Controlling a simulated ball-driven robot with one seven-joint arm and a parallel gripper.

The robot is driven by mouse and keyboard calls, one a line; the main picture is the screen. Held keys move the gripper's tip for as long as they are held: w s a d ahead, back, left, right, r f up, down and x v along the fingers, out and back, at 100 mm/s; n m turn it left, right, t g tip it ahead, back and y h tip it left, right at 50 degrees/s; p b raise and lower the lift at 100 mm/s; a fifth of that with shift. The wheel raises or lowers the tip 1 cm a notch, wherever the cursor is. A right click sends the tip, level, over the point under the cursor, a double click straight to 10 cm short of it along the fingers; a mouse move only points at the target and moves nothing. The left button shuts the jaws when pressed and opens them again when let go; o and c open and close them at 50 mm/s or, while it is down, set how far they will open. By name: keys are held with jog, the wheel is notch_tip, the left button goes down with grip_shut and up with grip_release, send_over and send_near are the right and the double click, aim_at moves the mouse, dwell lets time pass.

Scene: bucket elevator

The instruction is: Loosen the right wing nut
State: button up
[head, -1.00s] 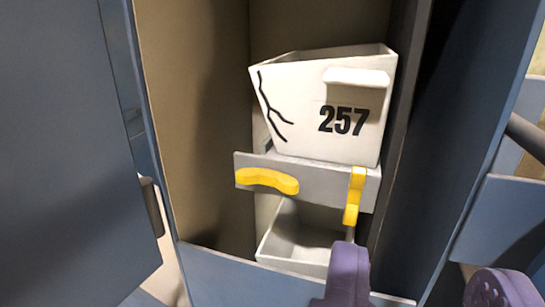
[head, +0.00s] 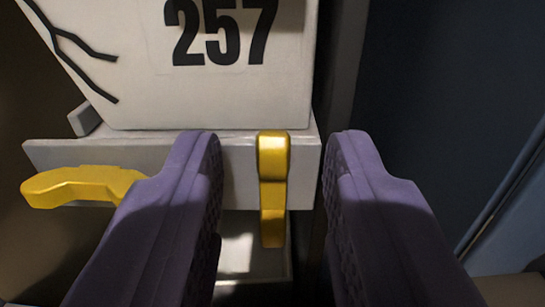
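The right wing nut (head: 273,190) is yellow and stands upright on the right end of a grey plate (head: 238,165). The left wing nut (head: 80,186) is yellow and lies nearly level on the left part of the plate, partly behind my left finger. My gripper (head: 275,150) is open, with one purple finger on each side of the right wing nut. A gap shows between each finger and the nut. How far the fingertips are from the plate is hard to tell.
A white bucket (head: 215,95) marked 257, with a black crack, is above the plate. Another white bucket (head: 245,262) shows partly below. The blue housing wall (head: 440,100) stands to the right, and a dark gap lies between it and the bucket.

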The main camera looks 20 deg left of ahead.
grip_shut()
